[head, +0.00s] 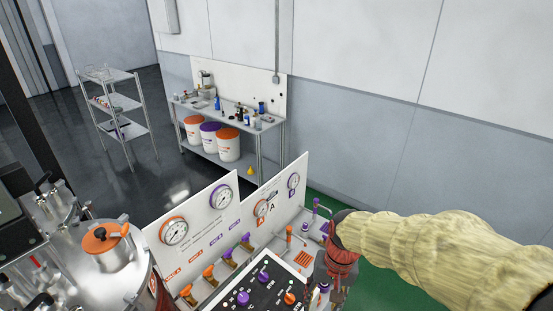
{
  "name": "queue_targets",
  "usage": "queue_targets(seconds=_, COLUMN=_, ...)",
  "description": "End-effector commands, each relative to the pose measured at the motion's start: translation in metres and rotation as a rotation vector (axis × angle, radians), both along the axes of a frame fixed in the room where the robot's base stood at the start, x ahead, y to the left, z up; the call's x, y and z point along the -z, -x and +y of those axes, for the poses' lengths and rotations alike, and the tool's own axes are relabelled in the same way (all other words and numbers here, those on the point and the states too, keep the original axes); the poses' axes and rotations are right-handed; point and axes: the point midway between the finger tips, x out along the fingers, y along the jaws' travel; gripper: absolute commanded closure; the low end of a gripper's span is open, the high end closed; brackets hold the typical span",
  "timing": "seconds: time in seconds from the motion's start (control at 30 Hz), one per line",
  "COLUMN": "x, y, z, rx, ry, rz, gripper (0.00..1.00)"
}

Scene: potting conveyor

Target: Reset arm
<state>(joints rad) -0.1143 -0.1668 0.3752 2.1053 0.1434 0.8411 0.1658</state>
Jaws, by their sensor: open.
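My arm, in a pale yellow fabric sleeve, enters from the right edge of the head view and ends over the right side of the control panel (215,213). My gripper (331,292) hangs below a red wrist part, beside the panel's right end. It is open, though its fingers are small and partly lost against the panel parts. I see nothing held in it. The panel carries several round gauges, orange and purple valve levers (247,241), and a dark sloped plate (262,291) with coloured knobs. The arm and gripper hide part of the panel's right end.
A metal tank with an orange lid (103,238) stands at the lower left. Behind are a workbench (262,128) with bottles on top and several buckets (228,144) below, and a wire shelf cart (128,105). Dark floor lies open between them. A wall stands at the right.

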Motion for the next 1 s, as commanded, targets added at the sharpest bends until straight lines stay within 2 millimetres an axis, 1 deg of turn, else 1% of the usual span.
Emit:
queue_targets(seconds=0.03, x=0.006, y=0.008, z=-0.006, rx=-0.026, ry=0.007, rz=-0.027, gripper=0.55)
queue_targets(seconds=0.17, x=0.006, y=0.032, z=-0.021, rx=-0.1, ry=0.032, rz=-0.096, gripper=0.55)
queue_targets(seconds=0.3, x=0.012, y=0.057, z=-0.038, rx=-0.154, ry=0.064, rz=-0.183, gripper=0.55)
queue_targets(seconds=0.4, x=0.019, y=0.074, z=-0.048, rx=-0.172, ry=0.087, rz=-0.245, gripper=0.55)
queue_targets(seconds=0.6, x=0.035, y=0.099, z=-0.063, rx=-0.16, ry=0.122, rz=-0.38, gripper=0.55)
queue_targets(seconds=0.7, x=0.04, y=0.105, z=-0.067, rx=-0.144, ry=0.13, rz=-0.446, gripper=0.55)
queue_targets(seconds=0.8, x=0.04, y=0.107, z=-0.069, rx=-0.131, ry=0.135, rz=-0.496, gripper=0.55)
queue_targets(seconds=1.0, x=0.046, y=0.109, z=-0.072, rx=-0.12, ry=0.138, rz=-0.52, gripper=0.55)
